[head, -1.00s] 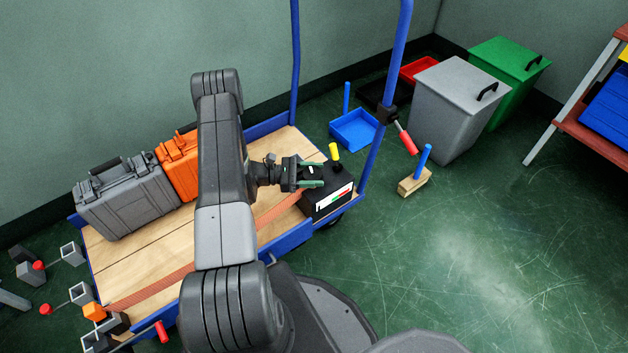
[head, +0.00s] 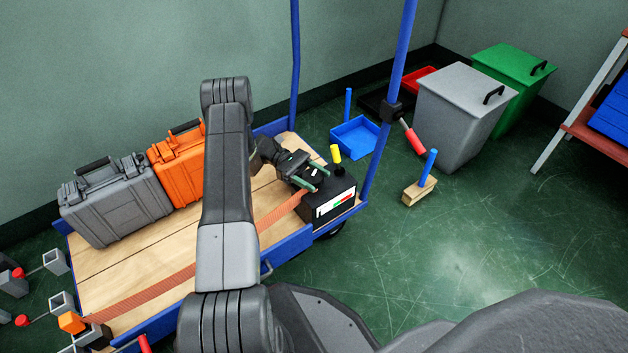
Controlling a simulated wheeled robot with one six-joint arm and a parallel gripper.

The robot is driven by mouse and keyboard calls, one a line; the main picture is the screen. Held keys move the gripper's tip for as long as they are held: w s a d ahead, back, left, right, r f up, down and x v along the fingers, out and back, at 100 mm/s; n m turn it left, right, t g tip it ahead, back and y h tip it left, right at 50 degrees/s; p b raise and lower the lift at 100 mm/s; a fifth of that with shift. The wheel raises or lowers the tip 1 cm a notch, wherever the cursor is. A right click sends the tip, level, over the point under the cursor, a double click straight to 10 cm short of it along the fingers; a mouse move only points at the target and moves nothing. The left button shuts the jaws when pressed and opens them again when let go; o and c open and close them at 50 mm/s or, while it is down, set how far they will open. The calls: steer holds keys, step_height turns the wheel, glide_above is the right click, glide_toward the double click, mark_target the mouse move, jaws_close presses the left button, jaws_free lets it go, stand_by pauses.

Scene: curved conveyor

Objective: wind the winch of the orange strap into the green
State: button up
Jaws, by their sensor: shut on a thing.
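The winch (head: 335,190) is a black box at the right end of the blue cart. A yellow-topped lever (head: 335,154) stands up at its back. A white gauge (head: 322,211) with red and green marks is on its front; its pointer is too small to read. The orange strap (head: 160,288) runs flat across the wooden deck from the front-left edge to the winch. My gripper (head: 314,180) is at the top of the winch, its green-tipped fingers either side of a small dark part there. The yellow top is apart from the fingers. My arm hides part of the strap.
A grey case (head: 115,205) and an orange case (head: 180,168) stand on the deck (head: 120,260) along the wall. Blue posts (head: 385,110) rise at the cart's right end. Grey (head: 460,110) and green (head: 512,75) bins stand beyond.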

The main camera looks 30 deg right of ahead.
mark_target(314, 177)
stand_by(0.4)
steer(key=o, duration=1)
steer(key=shift+r, duration=0.1)
step_height(314, 177, up, 10)
steer(key=p, duration=0.4)
steer(key=shift+f, duration=0.25)
step_height(314, 177, down, 10)
steer(key=b, duration=0.4)
steer(key=shift+r, duration=0.15)
